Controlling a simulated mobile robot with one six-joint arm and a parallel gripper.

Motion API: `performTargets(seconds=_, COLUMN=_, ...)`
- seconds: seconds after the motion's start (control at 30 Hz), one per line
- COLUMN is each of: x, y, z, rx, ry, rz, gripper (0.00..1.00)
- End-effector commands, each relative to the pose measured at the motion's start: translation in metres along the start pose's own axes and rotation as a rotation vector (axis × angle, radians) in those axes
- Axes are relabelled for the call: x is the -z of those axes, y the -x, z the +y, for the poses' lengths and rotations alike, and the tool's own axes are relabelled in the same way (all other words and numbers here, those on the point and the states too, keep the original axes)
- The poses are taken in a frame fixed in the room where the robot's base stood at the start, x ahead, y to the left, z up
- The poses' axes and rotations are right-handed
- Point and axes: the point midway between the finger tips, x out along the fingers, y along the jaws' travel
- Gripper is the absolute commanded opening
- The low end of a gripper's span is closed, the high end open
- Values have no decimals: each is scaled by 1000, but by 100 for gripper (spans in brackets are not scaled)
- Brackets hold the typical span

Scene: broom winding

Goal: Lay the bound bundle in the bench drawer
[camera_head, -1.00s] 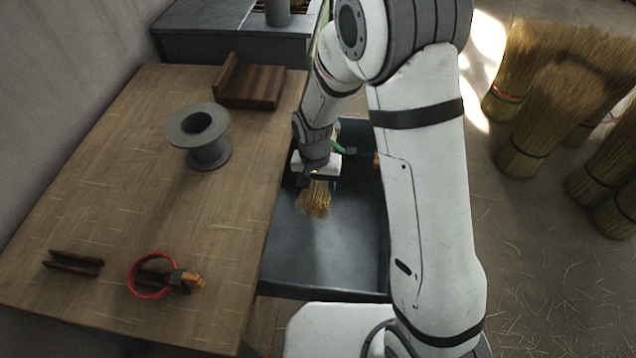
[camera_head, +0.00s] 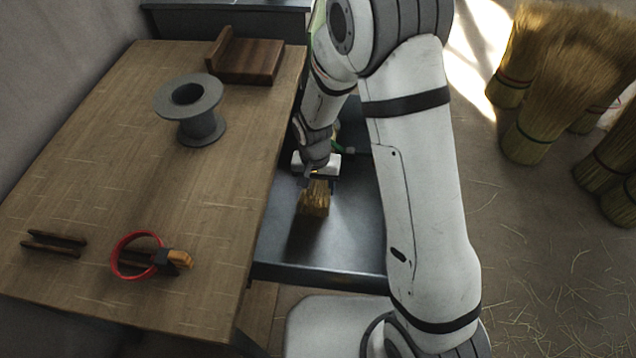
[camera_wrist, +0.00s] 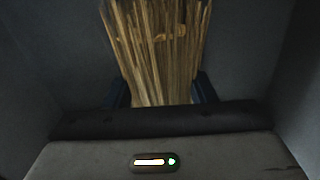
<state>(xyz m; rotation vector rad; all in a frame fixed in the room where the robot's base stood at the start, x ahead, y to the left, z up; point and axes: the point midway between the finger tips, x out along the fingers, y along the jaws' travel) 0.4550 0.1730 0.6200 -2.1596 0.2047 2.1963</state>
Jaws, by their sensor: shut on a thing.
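The bound bundle (camera_head: 315,198) is a short sheaf of straw-coloured bristles. My gripper (camera_head: 316,178) is shut on it, low inside the open bench drawer (camera_head: 350,235). In the wrist view the bundle (camera_wrist: 155,45) stands out between my two dark fingers (camera_wrist: 165,100), with a yellowish band across it. Grey drawer walls show on both sides there. I cannot tell whether the bundle touches the drawer floor. My arm hides the drawer's right and far parts.
The wooden bench (camera_head: 130,150) is left of the drawer. It carries a grey spool (camera_head: 190,105), a dark wooden block (camera_head: 248,60), a red ring tool (camera_head: 140,255) and a slotted wooden holder (camera_head: 53,243). Straw brooms (camera_head: 565,75) stand on the floor at right.

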Motion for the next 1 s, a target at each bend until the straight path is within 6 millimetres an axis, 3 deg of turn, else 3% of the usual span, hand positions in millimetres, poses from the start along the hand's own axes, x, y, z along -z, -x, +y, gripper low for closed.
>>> performTargets(seconds=0.43, x=0, y=0, z=0, rx=1, ry=0, rz=1, gripper=27)
performTargets(seconds=0.47, x=0, y=0, z=0, rx=1, ry=0, rz=1, gripper=51)
performTargets(seconds=0.5, x=0, y=0, z=0, rx=1, ry=0, rz=1, gripper=54)
performTargets(seconds=0.77, x=0, y=0, z=0, rx=1, ry=0, rz=1, gripper=76)
performTargets(seconds=1.0, x=0, y=1, z=0, rx=1, ry=0, rz=1, gripper=76)
